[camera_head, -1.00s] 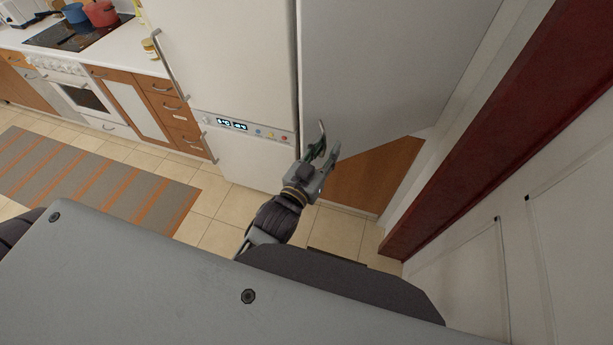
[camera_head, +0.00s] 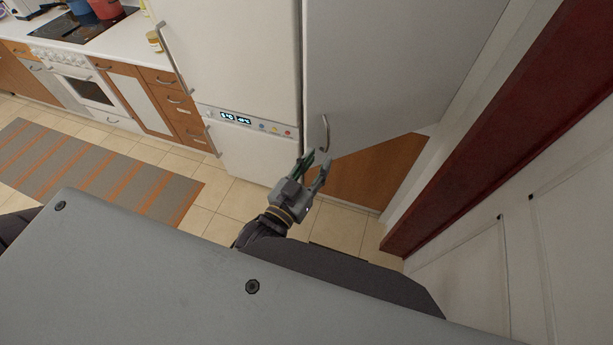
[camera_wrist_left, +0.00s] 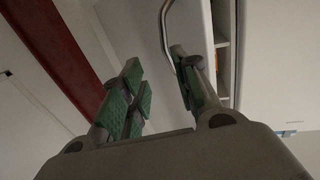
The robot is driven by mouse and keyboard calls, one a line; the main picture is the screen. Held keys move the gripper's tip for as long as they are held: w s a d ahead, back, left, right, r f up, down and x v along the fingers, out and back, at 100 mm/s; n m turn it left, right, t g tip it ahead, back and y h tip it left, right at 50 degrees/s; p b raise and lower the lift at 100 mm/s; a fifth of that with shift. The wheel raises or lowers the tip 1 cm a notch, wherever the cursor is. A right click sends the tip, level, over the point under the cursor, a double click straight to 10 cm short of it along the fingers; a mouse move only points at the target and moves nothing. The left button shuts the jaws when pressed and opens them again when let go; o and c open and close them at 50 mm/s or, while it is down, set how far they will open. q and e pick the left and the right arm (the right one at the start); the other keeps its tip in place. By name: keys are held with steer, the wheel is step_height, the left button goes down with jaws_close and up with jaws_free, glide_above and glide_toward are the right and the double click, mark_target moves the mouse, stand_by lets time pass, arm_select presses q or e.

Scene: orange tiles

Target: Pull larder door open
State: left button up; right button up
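The larder door is the tall pale grey door (camera_head: 390,70) right of the fridge in the head view. Its curved metal handle (camera_head: 325,133) is near the lower left corner. In the left wrist view the door (camera_wrist_left: 140,45) stands ajar: shelves (camera_wrist_left: 222,45) show in a gap beside its edge. My left gripper (camera_head: 314,166) is open and empty, just below the handle in the head view. The wrist view shows its green-padded fingers (camera_wrist_left: 158,88) spread, with the handle (camera_wrist_left: 166,25) beyond them near the right finger; contact is unclear. My right gripper is not in view.
The white fridge (camera_head: 235,60) with a display stands left of the larder. A brown lower panel (camera_head: 370,172) is under the door. A dark red frame (camera_head: 500,125) and white wall panels close off the right. Tiled floor (camera_head: 235,195) and a striped rug (camera_head: 95,170) lie left.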

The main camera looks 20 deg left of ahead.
arm_select(q)
steer(key=shift+v, duration=2.1)
